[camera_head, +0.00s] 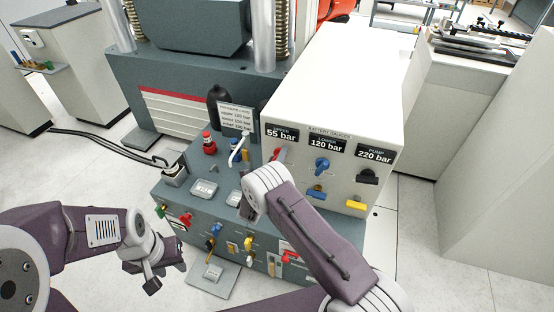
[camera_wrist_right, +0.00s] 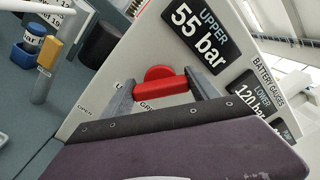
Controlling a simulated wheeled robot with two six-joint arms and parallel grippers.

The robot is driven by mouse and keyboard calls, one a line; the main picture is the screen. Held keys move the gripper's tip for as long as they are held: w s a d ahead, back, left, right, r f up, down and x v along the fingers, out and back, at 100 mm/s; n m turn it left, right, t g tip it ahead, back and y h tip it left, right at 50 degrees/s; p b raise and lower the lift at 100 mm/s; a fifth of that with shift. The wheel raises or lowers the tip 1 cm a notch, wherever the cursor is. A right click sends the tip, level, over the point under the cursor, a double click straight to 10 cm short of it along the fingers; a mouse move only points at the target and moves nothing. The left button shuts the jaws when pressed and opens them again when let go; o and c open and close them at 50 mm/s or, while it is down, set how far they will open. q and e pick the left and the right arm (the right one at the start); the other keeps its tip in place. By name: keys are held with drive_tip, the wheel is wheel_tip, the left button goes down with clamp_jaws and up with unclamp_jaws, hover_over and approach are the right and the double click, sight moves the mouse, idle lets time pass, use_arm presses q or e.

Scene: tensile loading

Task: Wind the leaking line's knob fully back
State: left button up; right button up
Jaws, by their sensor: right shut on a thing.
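The white gauge box (camera_head: 330,110) carries three displays: upper (camera_head: 282,133) reads 55 bar, lower (camera_head: 327,145) reads 120 bar and pump (camera_head: 374,155) reads 220 bar. The red knob (camera_wrist_right: 162,84) sits below the upper display; its top also shows in the head view (camera_head: 279,153). My right gripper (camera_wrist_right: 160,92) is shut on the red knob, with one finger on each side. The blue knob (camera_head: 322,164) and black knob (camera_head: 367,177) are under the other displays. My left gripper (camera_head: 158,274) is low at the left, apart from the console; its finger gap is unclear.
The grey-green console (camera_head: 225,180) holds several coloured levers on its front and a printed card (camera_head: 235,118) on top. A red-topped part (camera_head: 208,143) and a dark bottle (camera_head: 218,105) stand near the card.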

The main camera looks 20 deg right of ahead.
drive_tip(key=m+b, duration=0.1)
drive_tip(key=m, duration=0.2)
drive_tip(key=shift+f+m+b, duration=0.1)
drive_tip(key=shift+m+b, duration=0.2)
drive_tip(key=shift+b, duration=0.05)
drive_tip(key=m+b, duration=0.2)
drive_tip(key=m, duration=0.1)
drive_tip(key=shift+s+d+m, duration=0.1)
drive_tip(key=shift+m, duration=0.2)
drive_tip(key=m+b, duration=0.4)
drive_tip(key=m, duration=0.1)
drive_tip(key=shift+f, duration=0.1)
drive_tip(key=m+b, duration=0.2)
drive_tip(key=b, duration=0.1)
drive_tip(key=m+b, duration=0.5)
drive_tip(key=b, duration=0.1)
drive_tip(key=shift+s+d+f+m, duration=0.15)
drive_tip(key=shift+f+m, duration=0.1)
drive_tip(key=shift+m, duration=0.15)
drive_tip(key=m+b, duration=0.8)
drive_tip(key=b, duration=0.8)
drive_tip(key=shift+r+m+b, duration=0.2)
drive_tip(key=shift+m+b, duration=0.5)
drive_tip(key=shift+b, duration=0.3)
drive_tip(key=o, duration=1.4)
drive_tip(key=shift+r, duration=0.1)
drive_tip(key=shift+c, duration=0.2)
